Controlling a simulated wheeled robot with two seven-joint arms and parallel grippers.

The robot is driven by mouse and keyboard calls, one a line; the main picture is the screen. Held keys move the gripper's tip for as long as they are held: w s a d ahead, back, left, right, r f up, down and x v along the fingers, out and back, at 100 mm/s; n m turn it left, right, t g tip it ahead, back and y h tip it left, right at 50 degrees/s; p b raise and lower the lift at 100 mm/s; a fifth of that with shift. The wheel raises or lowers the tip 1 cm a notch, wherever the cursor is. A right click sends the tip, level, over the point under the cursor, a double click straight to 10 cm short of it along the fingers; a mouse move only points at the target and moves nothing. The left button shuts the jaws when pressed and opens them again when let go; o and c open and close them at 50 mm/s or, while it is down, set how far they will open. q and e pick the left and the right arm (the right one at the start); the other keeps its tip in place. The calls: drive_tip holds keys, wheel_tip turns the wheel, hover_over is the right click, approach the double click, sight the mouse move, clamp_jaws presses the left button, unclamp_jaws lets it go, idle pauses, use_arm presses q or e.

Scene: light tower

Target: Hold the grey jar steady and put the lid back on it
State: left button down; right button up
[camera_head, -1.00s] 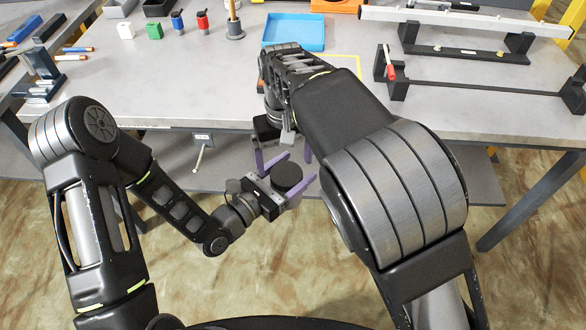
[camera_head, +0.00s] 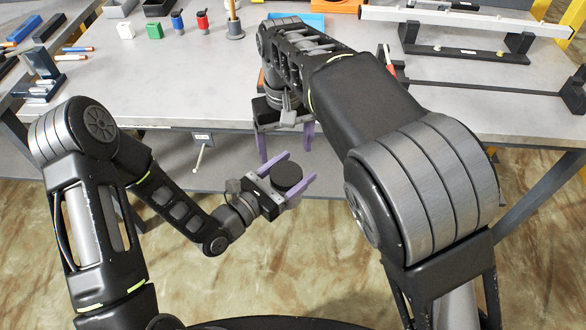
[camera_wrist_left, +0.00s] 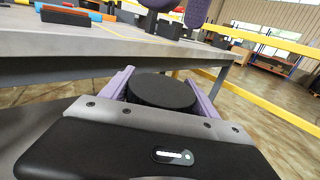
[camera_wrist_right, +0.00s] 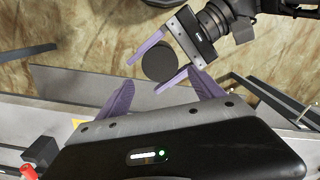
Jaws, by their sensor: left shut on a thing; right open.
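My left gripper (camera_head: 288,168) is shut on the grey jar, which it holds in front of the table, over the floor. A dark round lid (camera_head: 287,177) covers the jar's top between the purple fingers. The lid also shows in the left wrist view (camera_wrist_left: 161,91) and right wrist view (camera_wrist_right: 158,60). The jar's wall is mostly hidden; I cannot tell how tightly the lid sits. My right gripper (camera_head: 287,153) is open and empty, near the table's front edge and apart from the lid. Its spread fingers show in the right wrist view (camera_wrist_right: 163,92).
The grey table (camera_head: 180,85) lies beyond the jar, its front edge close to my right gripper. On it are a blue tray (camera_head: 312,20), partly hidden by my right arm, several small coloured containers (camera_head: 154,30), and a long rail on dark stands (camera_head: 465,20). The table's left middle is clear.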

sight(285, 173)
drive_tip(key=shift+f, duration=4)
drive_tip(key=c, duration=1.2)
drive_tip(key=o, duration=1.5)
drive_tip(key=shift+c, duration=0.2)
drive_tip(key=shift+r, duration=0.1)
drive_tip(key=shift+r, duration=2.2)
drive_tip(key=shift+o, duration=1.2)
